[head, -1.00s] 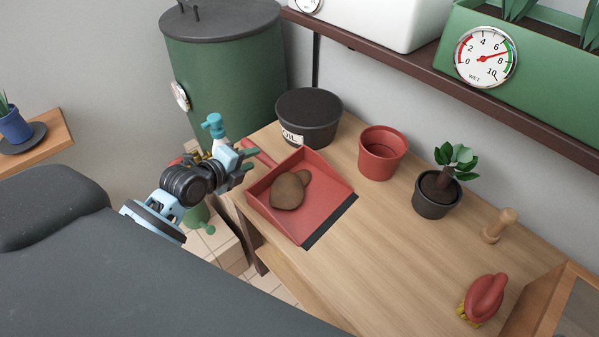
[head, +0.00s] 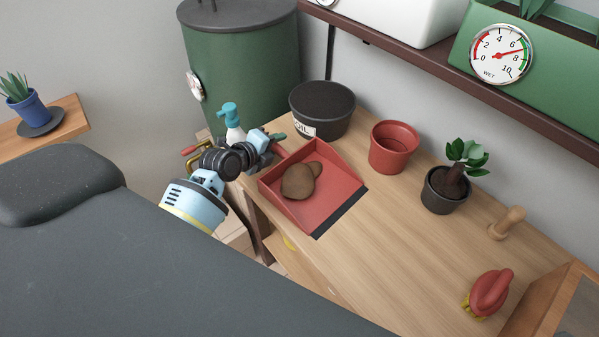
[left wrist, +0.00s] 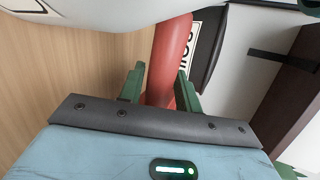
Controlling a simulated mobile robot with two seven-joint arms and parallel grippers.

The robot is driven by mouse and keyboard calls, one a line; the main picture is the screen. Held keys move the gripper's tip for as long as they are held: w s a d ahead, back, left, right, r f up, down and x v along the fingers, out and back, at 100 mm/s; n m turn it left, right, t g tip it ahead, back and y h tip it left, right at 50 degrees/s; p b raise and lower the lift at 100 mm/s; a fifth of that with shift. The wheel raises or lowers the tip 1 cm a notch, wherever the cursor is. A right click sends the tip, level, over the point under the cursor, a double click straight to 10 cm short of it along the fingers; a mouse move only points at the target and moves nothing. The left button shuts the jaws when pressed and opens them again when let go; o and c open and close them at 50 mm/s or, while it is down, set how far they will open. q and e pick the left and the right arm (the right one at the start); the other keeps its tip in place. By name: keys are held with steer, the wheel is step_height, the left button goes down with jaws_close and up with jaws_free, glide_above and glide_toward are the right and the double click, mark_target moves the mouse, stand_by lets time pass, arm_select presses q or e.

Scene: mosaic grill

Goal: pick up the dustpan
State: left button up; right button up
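The red dustpan (head: 335,195) lies on the wooden bench with a brown lump (head: 299,182) of soil in its pan. Its handle points to the back left, mostly hidden behind my left gripper (head: 276,143) in the head view. In the left wrist view the red handle (left wrist: 170,50) runs between the two green fingers of my left gripper (left wrist: 160,90). The fingers are spread, one on each side of the handle, and no firm grip shows. My right gripper is in neither view.
A spray bottle (head: 231,118) with a teal top stands just behind my left gripper. A black soil pot (head: 322,110) stands close behind the dustpan. A red pot (head: 393,148), a potted plant (head: 447,188) and a red brush (head: 488,294) stand farther right. The bench front is clear.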

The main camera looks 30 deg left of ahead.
arm_select(q)
steer(key=shift+w+d+f, duration=0.1)
steer(key=shift+w+f, duration=0.15)
steer(key=shift+w, duration=0.2)
steer(key=shift+c, duration=0.3)
jaws_close()
